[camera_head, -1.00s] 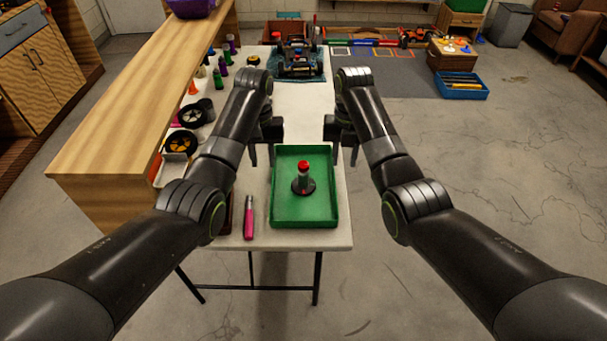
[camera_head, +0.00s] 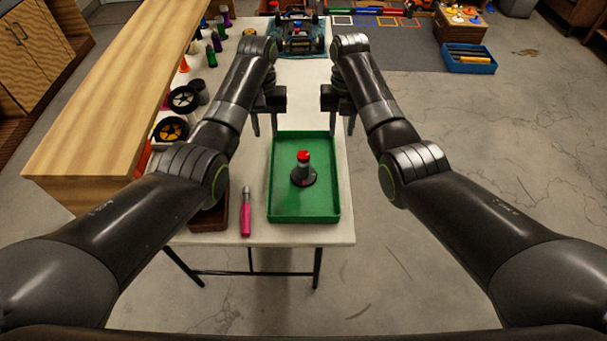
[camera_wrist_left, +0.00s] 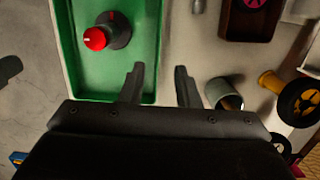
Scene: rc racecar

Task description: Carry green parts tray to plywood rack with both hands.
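The green parts tray (camera_head: 273,185) lies on the white table near its front edge. A dark round-based piece with a red top (camera_head: 303,170) stands inside it. My left gripper (camera_head: 265,128) is at the tray's far left corner. It is open and empty; in the left wrist view its fingers (camera_wrist_left: 158,75) appear on either side of the tray's side wall (camera_wrist_left: 157,45), with a visible gap. My right gripper (camera_head: 342,126) is at the far right corner, fingers apart. I cannot tell whether either touches the wall. I cannot surely identify the plywood rack.
A long wooden-topped unit (camera_head: 110,100) runs along the left. A pink-handled tool (camera_head: 246,215) and a brown box (camera_head: 208,218) lie left of the tray. Wheels (camera_head: 170,130) and bottles line the table's left; a racecar (camera_head: 296,35) stands at the back.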

